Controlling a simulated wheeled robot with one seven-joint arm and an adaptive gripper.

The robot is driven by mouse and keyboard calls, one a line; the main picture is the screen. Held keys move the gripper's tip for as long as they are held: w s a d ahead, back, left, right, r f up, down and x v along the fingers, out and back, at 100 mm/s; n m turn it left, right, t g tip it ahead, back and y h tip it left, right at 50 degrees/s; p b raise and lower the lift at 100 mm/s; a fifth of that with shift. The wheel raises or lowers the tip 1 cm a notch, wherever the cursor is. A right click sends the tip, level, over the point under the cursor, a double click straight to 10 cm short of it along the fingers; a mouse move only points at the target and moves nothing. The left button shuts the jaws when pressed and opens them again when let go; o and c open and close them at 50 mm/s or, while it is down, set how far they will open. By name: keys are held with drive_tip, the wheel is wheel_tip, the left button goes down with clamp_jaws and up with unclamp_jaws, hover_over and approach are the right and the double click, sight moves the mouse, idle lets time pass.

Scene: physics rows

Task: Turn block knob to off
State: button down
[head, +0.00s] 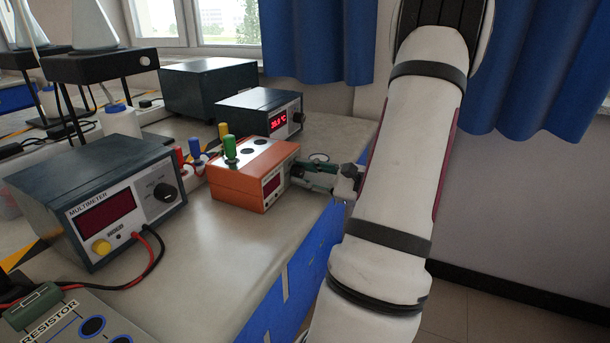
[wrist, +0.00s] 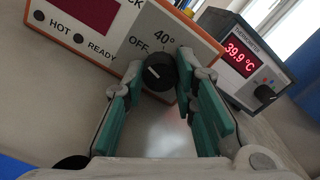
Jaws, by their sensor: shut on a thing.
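The orange block heater (head: 236,185) sits on the bench, with a dark red display on its front. In the wrist view its white front panel (wrist: 127,47) carries the labels OFF and 40° above the black block knob (wrist: 160,72). The knob has a short white mark, whose exact setting I cannot read. My gripper (wrist: 156,73) has its teal fingers on either side of the knob, shut on it. In the head view my gripper (head: 300,172) reaches the heater's front right, and the knob is hidden there.
The thermometer box (head: 256,108) stands just behind the heater; it also shows in the wrist view (wrist: 242,55), reading 39.9 °C. Green, blue and yellow handled pieces stand at the heater. A multimeter (head: 105,195) with cables is on the left.

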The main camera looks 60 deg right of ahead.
drive_tip(key=c, duration=1.3)
unclamp_jaws()
drive_tip(key=s+d, duration=0.1)
drive_tip(key=s, duration=1.1)
